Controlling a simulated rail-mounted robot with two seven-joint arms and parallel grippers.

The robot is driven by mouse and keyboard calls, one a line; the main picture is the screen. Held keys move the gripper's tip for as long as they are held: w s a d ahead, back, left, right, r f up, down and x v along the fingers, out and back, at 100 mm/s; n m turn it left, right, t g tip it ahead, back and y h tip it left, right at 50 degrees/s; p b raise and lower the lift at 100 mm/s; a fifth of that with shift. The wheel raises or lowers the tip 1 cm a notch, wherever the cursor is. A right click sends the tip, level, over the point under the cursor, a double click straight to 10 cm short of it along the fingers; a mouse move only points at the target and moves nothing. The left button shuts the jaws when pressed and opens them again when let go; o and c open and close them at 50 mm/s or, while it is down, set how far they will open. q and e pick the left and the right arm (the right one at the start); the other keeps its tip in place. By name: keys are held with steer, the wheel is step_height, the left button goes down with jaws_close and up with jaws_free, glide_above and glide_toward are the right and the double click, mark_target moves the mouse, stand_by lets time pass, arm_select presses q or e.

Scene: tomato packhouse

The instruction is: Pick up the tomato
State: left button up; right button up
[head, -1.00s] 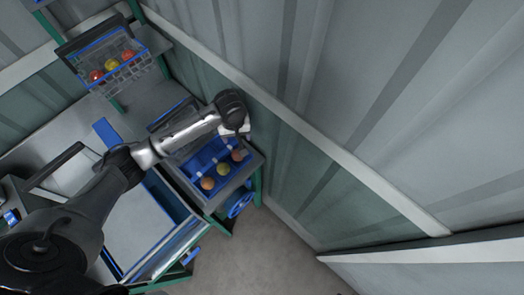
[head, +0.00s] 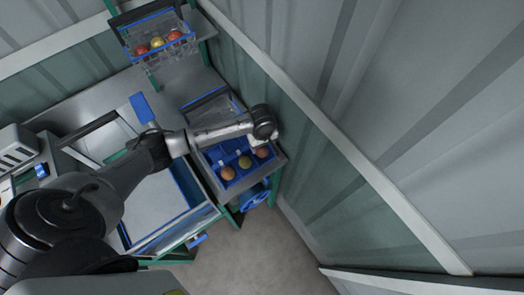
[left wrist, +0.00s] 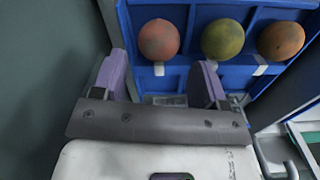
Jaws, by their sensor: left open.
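Three tomatoes sit in a row in the blue divided tray, each in its own compartment. In the head view they are an orange one (head: 228,173), a yellow-green one (head: 245,162) and a reddish one (head: 262,152) nearest my left gripper (head: 270,143). In the left wrist view the reddish tomato (left wrist: 158,40) is at left, the yellow-green one (left wrist: 223,39) in the middle and the orange one (left wrist: 281,39) at right. My left gripper (left wrist: 161,76) is open and empty. Its purple fingers point towards the reddish tomato and look apart from it. My right gripper is out of view.
The blue tray (head: 208,151) lies on a grey metal stand beside the corrugated wall (head: 330,130). A steel bench (head: 75,105) is on the left. Open floor (head: 265,250) lies in front.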

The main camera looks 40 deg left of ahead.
mark_target(262, 150)
arm_select(q)
steer(key=shift+f, duration=2.8)
steer(key=shift+c, duration=0.2)
steer(key=c, duration=0.4)
